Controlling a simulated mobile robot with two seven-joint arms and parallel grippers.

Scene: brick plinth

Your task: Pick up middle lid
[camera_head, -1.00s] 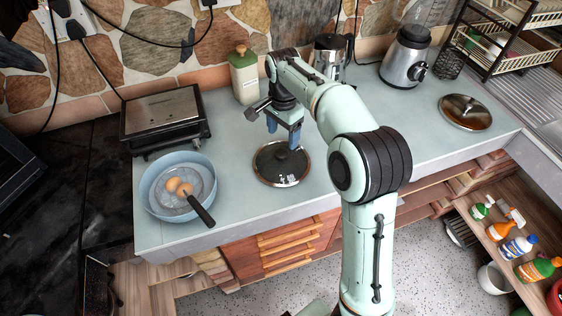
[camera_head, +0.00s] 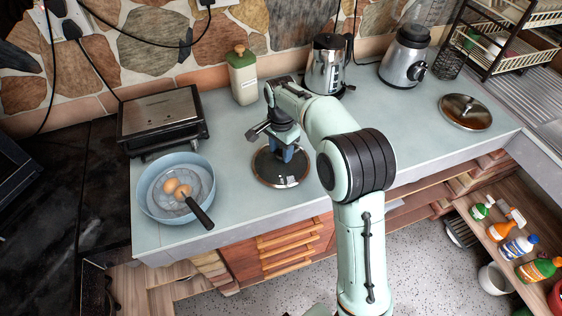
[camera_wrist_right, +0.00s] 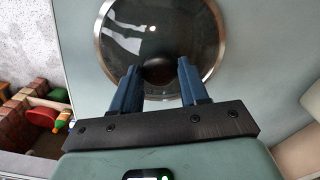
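The middle lid (camera_head: 267,170) is a round dark glass lid with a metal rim, lying flat on the counter between the blue pan and my right arm. My right gripper (camera_head: 286,154) is low over the lid's centre with its fingers pointing down. In the right wrist view the lid (camera_wrist_right: 165,35) fills the upper middle, and the two blue fingers of the right gripper (camera_wrist_right: 159,78) stand apart on either side of its dark knob (camera_wrist_right: 158,74). I cannot tell whether they touch the knob. My left gripper is not in view.
A blue pan (camera_head: 147,200) with eggs stands left of the lid, its handle pointing toward the front edge. A grill (camera_head: 165,120), a green-topped canister (camera_head: 243,80), a kettle (camera_head: 325,68) and a blender (camera_head: 403,60) stand behind. Another lid (camera_head: 465,111) lies at the right.

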